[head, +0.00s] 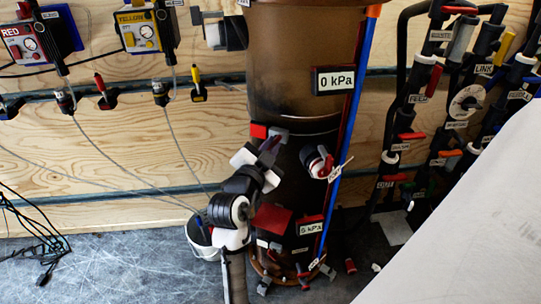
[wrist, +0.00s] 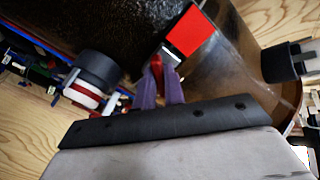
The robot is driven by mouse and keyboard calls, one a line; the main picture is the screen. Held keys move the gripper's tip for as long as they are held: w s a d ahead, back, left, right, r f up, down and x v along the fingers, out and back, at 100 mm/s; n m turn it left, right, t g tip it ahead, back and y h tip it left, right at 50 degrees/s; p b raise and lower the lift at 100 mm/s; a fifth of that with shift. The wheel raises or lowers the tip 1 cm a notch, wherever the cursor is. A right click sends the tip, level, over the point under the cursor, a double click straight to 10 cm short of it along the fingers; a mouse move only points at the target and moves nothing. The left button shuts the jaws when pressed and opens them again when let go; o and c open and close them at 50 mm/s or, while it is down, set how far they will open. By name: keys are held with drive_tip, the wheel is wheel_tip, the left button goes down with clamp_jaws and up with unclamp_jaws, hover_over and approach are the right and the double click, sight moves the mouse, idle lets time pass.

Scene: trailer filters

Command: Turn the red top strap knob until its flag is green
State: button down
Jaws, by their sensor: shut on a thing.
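The red knob (wrist: 157,66) sits between the purple fingers of my gripper (wrist: 164,88) in the wrist view, and the gripper is shut on it. A square red flag (wrist: 194,38) is just beyond the knob, on the dark upper wall of the tall brown filter column (wrist: 238,55). In the head view my gripper (head: 272,147) reaches up to the front of the column (head: 290,60), below its clear section. A red flag (head: 259,130) shows just above the fingers. The knob is hidden by my gripper there. No green shows on the flag.
A round valve with a red part (head: 319,162) sticks out right of my gripper. A red plate (head: 272,218) is lower on the column. Pipes with red handles (head: 411,136) stand right; a white bucket (head: 203,238) stands left.

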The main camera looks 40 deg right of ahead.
drive_tip(key=shift+m+b, duration=0.7)
drive_tip(key=shift+m, duration=0.1)
drive_tip(key=c, duration=1.5)
unclamp_jaws()
drive_tip(key=shift+a, duration=0.15)
